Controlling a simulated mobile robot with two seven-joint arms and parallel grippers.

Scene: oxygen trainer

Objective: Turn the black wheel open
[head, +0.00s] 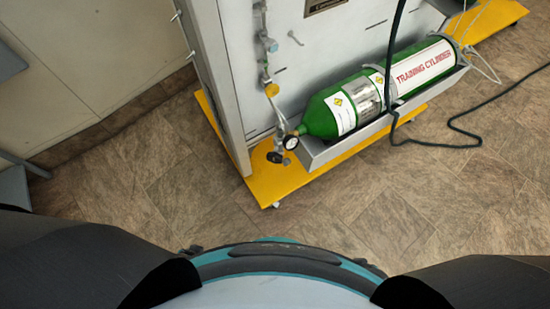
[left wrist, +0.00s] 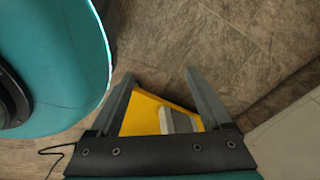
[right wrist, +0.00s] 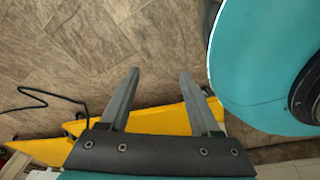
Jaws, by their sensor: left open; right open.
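A green cylinder labelled "TRAINING CYLINDER" (head: 375,88) lies tilted in a grey metal tray (head: 345,147) on the side of a grey cabinet. At its lower left end are a small round gauge (head: 290,142) and a small dark knob (head: 275,157), which looks like the black wheel; its detail is too small to tell. My left gripper (left wrist: 159,73) is open and empty, its fingers over the yellow base and floor. My right gripper (right wrist: 160,72) is open and empty above the floor and yellow base. Neither gripper shows in the head view, and both are apart from the knob.
The cabinet (head: 228,60) stands on a yellow base (head: 262,190) with casters. A black hose (head: 392,60) crosses the cylinder and trails onto the floor at right. A pale wall or cupboard (head: 85,70) is at left. Tiled floor (head: 190,190) between me and the base is clear.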

